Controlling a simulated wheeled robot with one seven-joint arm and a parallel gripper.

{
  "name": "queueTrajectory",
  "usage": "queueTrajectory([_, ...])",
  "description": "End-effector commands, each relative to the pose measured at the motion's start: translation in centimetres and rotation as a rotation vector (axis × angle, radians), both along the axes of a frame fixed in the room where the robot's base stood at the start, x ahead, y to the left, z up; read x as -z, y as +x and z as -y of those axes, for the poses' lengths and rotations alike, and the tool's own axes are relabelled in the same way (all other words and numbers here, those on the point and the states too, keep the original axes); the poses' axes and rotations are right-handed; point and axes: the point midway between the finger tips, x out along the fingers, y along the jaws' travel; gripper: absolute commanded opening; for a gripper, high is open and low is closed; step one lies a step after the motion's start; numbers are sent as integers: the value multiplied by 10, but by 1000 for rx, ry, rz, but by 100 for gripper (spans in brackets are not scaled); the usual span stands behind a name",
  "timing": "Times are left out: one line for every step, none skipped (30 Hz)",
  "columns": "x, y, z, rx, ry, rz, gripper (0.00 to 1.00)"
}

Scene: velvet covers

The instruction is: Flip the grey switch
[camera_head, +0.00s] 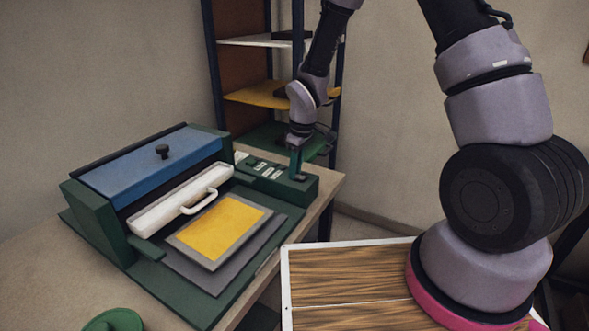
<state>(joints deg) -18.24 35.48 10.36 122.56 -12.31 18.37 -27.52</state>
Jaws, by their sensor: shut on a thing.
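The green machine (113,221) stands on the table with a green control panel (309,187) at its back right. My gripper (296,172) points down onto the right end of this panel. It is shut on the small grey switch (301,178) there. The fingers hide most of the switch, and I cannot tell which way it is tilted. Several small pale controls (262,168) sit to the left on the same panel.
The machine has a blue lid (150,170) with a black knob, a white bar (180,200) with a handle, and a yellow sheet (222,229) on a grey plate. A shelf rack (258,95) stands behind. A green round object (113,320) lies at the front left.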

Motion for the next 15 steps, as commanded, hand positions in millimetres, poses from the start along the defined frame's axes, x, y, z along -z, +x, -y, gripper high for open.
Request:
queueTrajectory([0, -2, 5, 6, 32, 18, 0])
queueTrajectory([0, -2, 5, 6, 51, 30, 0])
queueTrajectory([0, -3, 6, 6, 74, 46, 0])
queueTrajectory([0, -3, 7, 6, 91, 57, 0])
queueTrajectory([0, -4, 7, 6, 107, 67, 0])
queueTrajectory([0, -4, 8, 6, 125, 79, 0])
queueTrajectory([0, -4, 8, 5, 138, 88, 0])
queueTrajectory([0, -4, 8, 5, 149, 95, 0])
queueTrajectory([0, -5, 8, 4, 162, 104, 0])
queueTrajectory([-1, -5, 8, 4, 170, 111, 0])
queueTrajectory([-1, -5, 8, 4, 177, 115, 0])
queueTrajectory([-1, -5, 8, 4, 184, 119, 0])
queueTrajectory([-1, -5, 8, 4, 187, 122, 0])
queueTrajectory([-1, -6, 8, 4, 189, 123, 0])
queueTrajectory([-1, -6, 8, 3, 190, 125, 0])
